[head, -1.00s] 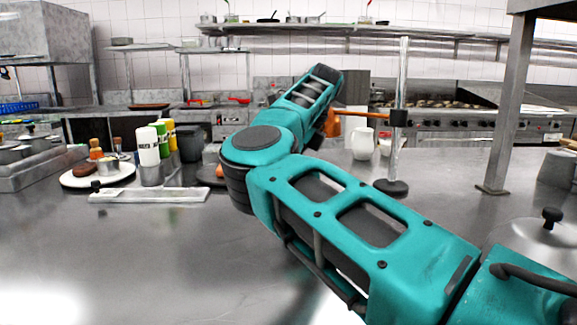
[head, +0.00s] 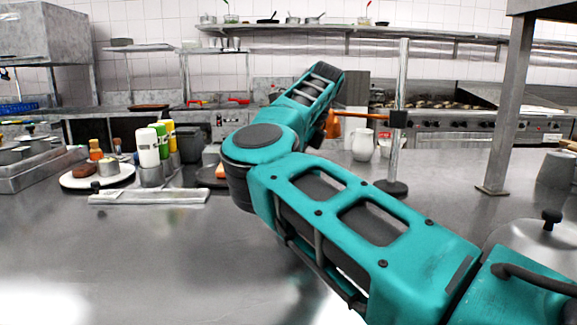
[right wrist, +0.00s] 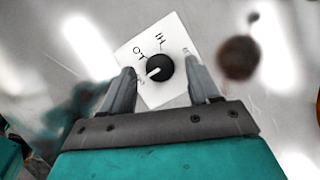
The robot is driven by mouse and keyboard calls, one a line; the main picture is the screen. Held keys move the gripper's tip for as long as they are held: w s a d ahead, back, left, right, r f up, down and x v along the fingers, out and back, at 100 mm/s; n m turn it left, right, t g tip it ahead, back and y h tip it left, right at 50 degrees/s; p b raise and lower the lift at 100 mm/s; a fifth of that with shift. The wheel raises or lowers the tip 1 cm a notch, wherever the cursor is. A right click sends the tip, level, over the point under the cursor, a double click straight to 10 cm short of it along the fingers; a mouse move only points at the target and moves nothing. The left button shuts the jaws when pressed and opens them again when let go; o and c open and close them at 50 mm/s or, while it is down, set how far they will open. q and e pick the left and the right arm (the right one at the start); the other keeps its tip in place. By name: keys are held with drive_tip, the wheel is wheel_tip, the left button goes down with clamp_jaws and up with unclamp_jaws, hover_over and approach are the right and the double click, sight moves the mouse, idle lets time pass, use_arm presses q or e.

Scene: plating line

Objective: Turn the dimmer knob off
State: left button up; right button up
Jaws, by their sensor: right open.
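The dimmer knob (right wrist: 159,67) is a round black knob with a white pointer line. It sits on a white square plate (right wrist: 182,39) with dark lettering, in the right wrist view. The pointer line aims toward the lower left of that picture. My right gripper (right wrist: 158,78) is open, with one finger on each side of the knob. I cannot tell whether the fingers touch it. In the head view my teal right arm crosses the counter and hides the knob, the plate and the right gripper. My left gripper is not in view.
A white plate (head: 70,182) and several bottles stand at the left. A lidded pan (head: 530,240) is at the right. The front-left counter is clear.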

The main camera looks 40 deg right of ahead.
drive_tip(key=p+v, duration=0.2)
drive_tip(key=v, duration=1)
drive_tip(key=shift+s+d, duration=0.1)
drive_tip(key=shift+s, duration=0.05)
